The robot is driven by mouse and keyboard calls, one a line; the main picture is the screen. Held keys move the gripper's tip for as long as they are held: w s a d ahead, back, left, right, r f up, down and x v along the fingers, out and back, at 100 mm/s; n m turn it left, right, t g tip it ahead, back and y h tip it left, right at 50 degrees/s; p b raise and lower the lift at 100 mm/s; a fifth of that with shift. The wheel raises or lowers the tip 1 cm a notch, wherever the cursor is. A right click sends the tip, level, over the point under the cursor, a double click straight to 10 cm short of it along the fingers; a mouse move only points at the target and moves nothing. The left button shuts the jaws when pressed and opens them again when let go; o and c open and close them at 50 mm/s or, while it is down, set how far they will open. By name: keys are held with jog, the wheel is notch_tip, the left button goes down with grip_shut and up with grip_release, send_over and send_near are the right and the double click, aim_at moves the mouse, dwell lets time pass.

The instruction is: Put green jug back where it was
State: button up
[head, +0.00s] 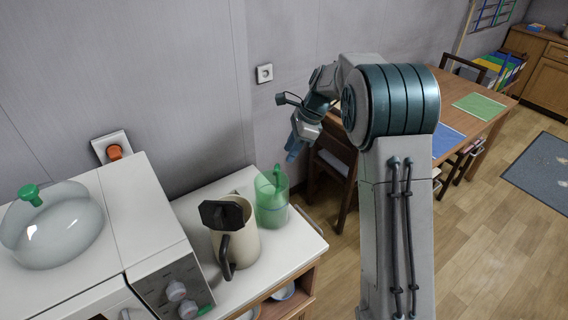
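The green jug (271,207) is a see-through green vessel standing upright on the white counter top, near its back right edge. A darker green upright piece with a rounded top shows at it; I cannot tell whether this is part of the jug. My gripper (292,152) is up and to the right of the jug, apart from it, with bluish fingers pointing down. The fingers are small and seen from the side, so their opening is unclear. I see nothing held in them.
A cream pot (241,243) with a black lid and handle stands just left of the jug. Further left, a glass dome lid (52,232) with a green knob sits on a white appliance (141,217). A wooden table (481,128) and chair (334,165) stand to the right.

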jog(key=s+d+r+n+t+h, duration=0.1)
jog(key=s+d+r+n, duration=0.3)
jog(key=s, duration=0.4)
jog(key=s+d+r+n+t+h, duration=0.1)
jog(key=s+d+r+n, duration=0.2)
jog(key=s+r+n, duration=0.35)
jog(key=s+d+f+n+t+h, duration=0.1)
jog(key=s+d+f+n, duration=0.1)
jog(key=s, duration=0.7)
jog(key=s+d+f+n+h, duration=0.1)
jog(key=s+d+f+n, duration=0.1)
jog(key=s+n, duration=0.3)
jog(key=s, duration=0.3)
jog(key=shift+s+t+h, duration=0.3)
jog(key=shift+s+t, duration=0.1)
